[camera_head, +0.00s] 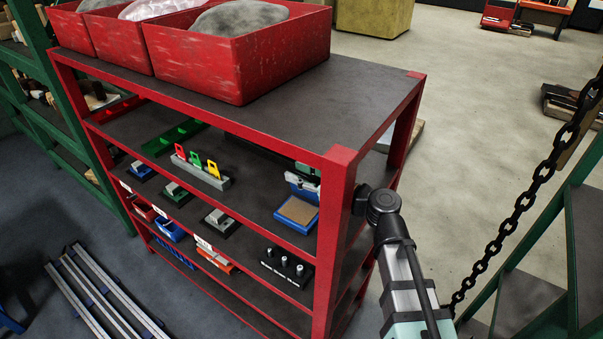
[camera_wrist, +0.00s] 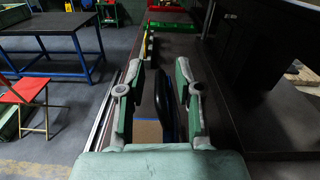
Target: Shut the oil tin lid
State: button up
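The oil tin appears to be the blue box (camera_head: 296,213) with a tan inside, on the upper inner shelf near the right post. It stands open; its tan inside (camera_wrist: 147,133) also shows in the wrist view. A dark upright panel (camera_wrist: 166,108), probably the raised lid, stands at its right side, between my fingers. My gripper (camera_wrist: 160,70) is open, its two green fingers on either side of the panel, with no clear contact. In the head view my gripper (camera_head: 304,177) is partly hidden by the red post, just behind and above the box.
The red shelf unit's right post (camera_head: 335,235) stands beside my arm, and its dark top board (camera_head: 330,105) lies above. A grey block with coloured tags (camera_head: 202,170) and a green tray (camera_head: 175,137) lie farther left on the same shelf. A chain (camera_head: 530,185) hangs at right.

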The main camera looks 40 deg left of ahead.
jog(key=w+d, duration=0.1)
jog(key=d, duration=1.1)
jog(key=shift+w, duration=0.1)
